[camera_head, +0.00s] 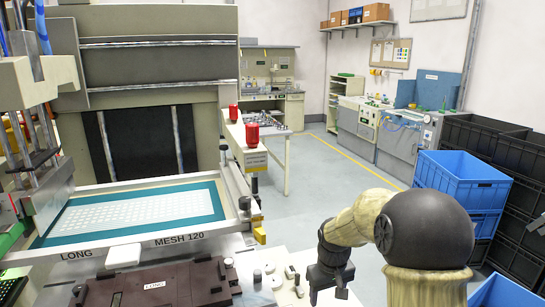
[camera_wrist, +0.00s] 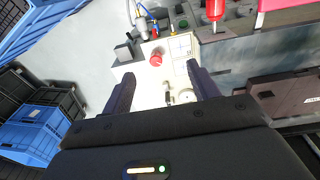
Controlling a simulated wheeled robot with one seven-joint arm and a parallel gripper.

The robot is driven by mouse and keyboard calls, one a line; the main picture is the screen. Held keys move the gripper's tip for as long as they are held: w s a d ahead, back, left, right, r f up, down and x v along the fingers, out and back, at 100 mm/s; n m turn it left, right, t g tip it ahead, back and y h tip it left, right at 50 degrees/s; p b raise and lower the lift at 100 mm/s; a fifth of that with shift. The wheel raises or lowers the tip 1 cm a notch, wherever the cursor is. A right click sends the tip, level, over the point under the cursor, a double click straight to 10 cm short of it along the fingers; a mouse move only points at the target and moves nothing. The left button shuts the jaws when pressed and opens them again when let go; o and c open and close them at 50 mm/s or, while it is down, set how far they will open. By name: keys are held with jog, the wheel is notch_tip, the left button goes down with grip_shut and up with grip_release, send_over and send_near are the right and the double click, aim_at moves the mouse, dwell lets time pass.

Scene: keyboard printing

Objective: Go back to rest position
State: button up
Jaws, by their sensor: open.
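My gripper (camera_head: 328,286) hangs at the lower middle of the head view, beside the right end of a white work surface (camera_head: 262,262). In the wrist view my gripper (camera_wrist: 162,82) is open, with its two dark fingers apart and nothing held between them. Beyond the fingers, that view shows the white surface with small parts and a red round knob (camera_wrist: 155,59). My arm is bent at the lower right of the head view.
A printing machine with a teal-framed screen (camera_head: 228,206) stands at left, a dark brown fixture (camera_head: 155,288) before it. Blue crates (camera_head: 462,180) and black crates (camera_head: 520,205) are stacked at right. Open grey floor (camera_head: 320,185) lies between.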

jog(key=s+r+m+t+p, duration=0.1)
jog(key=s+r+m, duration=0.2)
jog(key=s, duration=1.5)
jog(key=shift+s+d+p, duration=0.2)
jog(key=shift+d+p, duration=0.2)
jog(key=shift+d, duration=0.05)
